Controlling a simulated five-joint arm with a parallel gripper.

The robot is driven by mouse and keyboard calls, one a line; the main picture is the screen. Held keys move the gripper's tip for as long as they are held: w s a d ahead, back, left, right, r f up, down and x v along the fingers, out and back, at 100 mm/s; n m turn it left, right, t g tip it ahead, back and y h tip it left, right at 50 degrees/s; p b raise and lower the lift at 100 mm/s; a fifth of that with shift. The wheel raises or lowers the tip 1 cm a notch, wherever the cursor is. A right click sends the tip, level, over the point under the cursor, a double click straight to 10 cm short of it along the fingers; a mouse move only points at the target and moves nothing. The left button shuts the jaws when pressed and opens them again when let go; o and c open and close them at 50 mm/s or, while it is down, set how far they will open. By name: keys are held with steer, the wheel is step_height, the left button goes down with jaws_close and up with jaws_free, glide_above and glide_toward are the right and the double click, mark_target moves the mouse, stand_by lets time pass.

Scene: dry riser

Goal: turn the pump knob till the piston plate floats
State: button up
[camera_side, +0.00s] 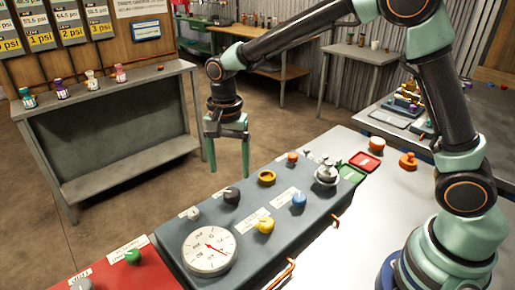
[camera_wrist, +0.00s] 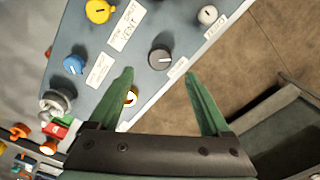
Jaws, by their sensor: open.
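My gripper (camera_side: 228,172) hangs open and empty, pointing down, above the far edge of the blue-grey panel (camera_side: 215,215). A black knob (camera_side: 231,195) sits on the panel just below and in front of it. In the wrist view the black knob (camera_wrist: 160,58) lies just beyond and between my open fingertips (camera_wrist: 158,72), apart from them. Its label is too blurred to read, so I cannot tell which knob is the pump knob. A silver fitting with a round plate (camera_side: 326,176) stands at the panel's right end; I cannot tell whether it is the piston plate.
The panel also bears a dial gauge (camera_side: 210,250), a yellow knob (camera_side: 265,225) beside a "VENT" label (camera_wrist: 125,25), a blue knob (camera_side: 299,201), a white knob (camera_side: 193,214) and a yellow ring (camera_side: 267,178). A red panel (camera_side: 115,270) with a green knob adjoins at left.

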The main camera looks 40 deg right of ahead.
steer(key=shift+r, duration=2.35)
steer(key=s+d+r+n+t, duration=0.2)
steer(key=s+d+r+n, duration=0.1)
steer(key=s+d+n, duration=0.2)
steer(key=s+d+r+n+t, duration=0.3)
steer(key=s+d+n, duration=0.3)
steer(key=s+d, duration=0.2)
steer(key=shift+s+t, duration=0.3)
steer(key=shift+s, duration=0.4)
steer(key=shift+r, duration=0.1)
